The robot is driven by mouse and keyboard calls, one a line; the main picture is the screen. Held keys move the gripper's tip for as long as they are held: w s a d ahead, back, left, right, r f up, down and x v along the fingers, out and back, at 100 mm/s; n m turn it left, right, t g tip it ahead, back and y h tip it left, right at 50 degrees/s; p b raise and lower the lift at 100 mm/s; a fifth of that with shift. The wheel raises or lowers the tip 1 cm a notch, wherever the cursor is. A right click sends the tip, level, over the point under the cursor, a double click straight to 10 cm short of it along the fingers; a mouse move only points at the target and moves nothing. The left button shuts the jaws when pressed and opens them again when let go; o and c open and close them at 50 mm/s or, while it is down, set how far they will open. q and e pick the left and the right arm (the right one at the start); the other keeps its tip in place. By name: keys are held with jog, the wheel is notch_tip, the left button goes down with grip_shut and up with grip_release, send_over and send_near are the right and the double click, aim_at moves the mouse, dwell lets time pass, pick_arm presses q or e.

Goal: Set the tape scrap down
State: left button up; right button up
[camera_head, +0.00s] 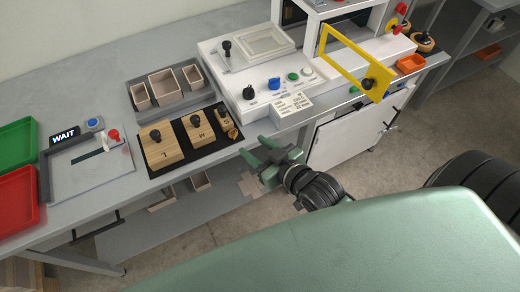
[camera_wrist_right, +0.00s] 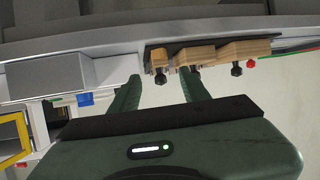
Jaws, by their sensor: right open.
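My right gripper (camera_head: 252,147) is open, its two green fingers apart and pointing toward the bench front, just right of the black mat with wooden blocks. In the right wrist view my right gripper (camera_wrist_right: 158,75) shows nothing held between its fingers. I cannot make out a tape scrap in either view. A beige patch (camera_head: 248,184) shows just below the gripper, and I cannot tell what it is. My left gripper is not in view.
Wooden blocks with black knobs (camera_head: 160,148) sit on the black mat. A grey tray with small boxes (camera_head: 154,91) stands behind. A white control machine (camera_head: 262,82) with a yellow frame (camera_head: 335,62) stands right. Red (camera_head: 18,200) and green trays (camera_head: 15,148) lie left.

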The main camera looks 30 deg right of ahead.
jog(key=shift+v, duration=0.95)
